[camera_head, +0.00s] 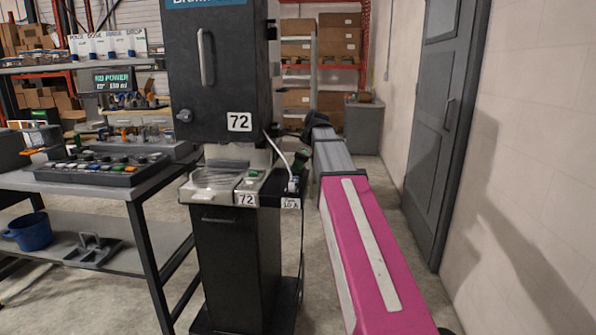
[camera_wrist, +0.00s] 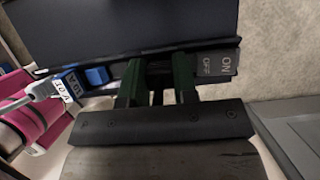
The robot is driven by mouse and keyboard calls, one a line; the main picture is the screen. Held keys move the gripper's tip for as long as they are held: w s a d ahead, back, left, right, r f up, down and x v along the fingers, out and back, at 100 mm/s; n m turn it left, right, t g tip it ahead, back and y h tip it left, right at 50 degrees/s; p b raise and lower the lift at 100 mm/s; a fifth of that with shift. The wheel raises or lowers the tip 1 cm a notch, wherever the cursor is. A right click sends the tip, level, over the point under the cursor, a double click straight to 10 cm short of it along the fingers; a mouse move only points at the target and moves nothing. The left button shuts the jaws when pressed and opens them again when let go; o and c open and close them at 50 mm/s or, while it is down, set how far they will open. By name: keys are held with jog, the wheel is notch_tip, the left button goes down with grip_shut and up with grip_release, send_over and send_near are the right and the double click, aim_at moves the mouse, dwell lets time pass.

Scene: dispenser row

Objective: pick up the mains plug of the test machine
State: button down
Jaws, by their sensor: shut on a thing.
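The test machine (camera_head: 235,80) is a dark cabinet labelled 72 on a pedestal. In the wrist view, the white cable end (camera_wrist: 43,88) and the blue part (camera_wrist: 97,75) lie left of my gripper. My gripper (camera_wrist: 158,78) has green fingers, shut on a dark thing between them, beside the panel edge. I cannot tell whether this dark thing is the mains plug. In the head view my gripper (camera_head: 300,158) is at the machine's right side, partly hidden.
An ON/OFF switch (camera_wrist: 216,64) sits close right of my fingers. A workbench (camera_head: 150,185) with a control panel (camera_head: 103,168) stands left. A grey door (camera_head: 440,125) and pale wall are right. Floor shows between machine and wall.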

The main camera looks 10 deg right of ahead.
jog(key=shift+r, duration=0.15)
jog(key=shift+r, duration=0.2)
jog(key=shift+s+a+f+t, duration=0.1)
jog(key=shift+s+a+t, duration=0.05)
jog(key=shift+s+t, duration=0.45)
jog(key=shift+s+a+n+t+h, duration=0.15)
jog(key=shift+n+t+h, duration=0.35)
jog(key=shift+t, duration=0.5)
jog(key=r, duration=0.2)
jog(key=s+r, duration=0.1)
jog(key=r, duration=0.1)
jog(key=s+r, duration=0.1)
jog(key=shift+s+a+r, duration=0.25)
jog(key=shift+a+r, duration=0.1)
jog(key=shift+r, duration=0.05)
jog(key=s+a+r+g, duration=0.1)
jog(key=s+a, duration=0.2)
jog(key=s, duration=0.6)
jog(key=s+a+r+m+g, duration=0.1)
jog(key=s+a+g, duration=0.1)
jog(key=s, duration=0.8)
jog(key=shift+a+y, duration=0.4)
jog(key=shift+a, duration=0.2)
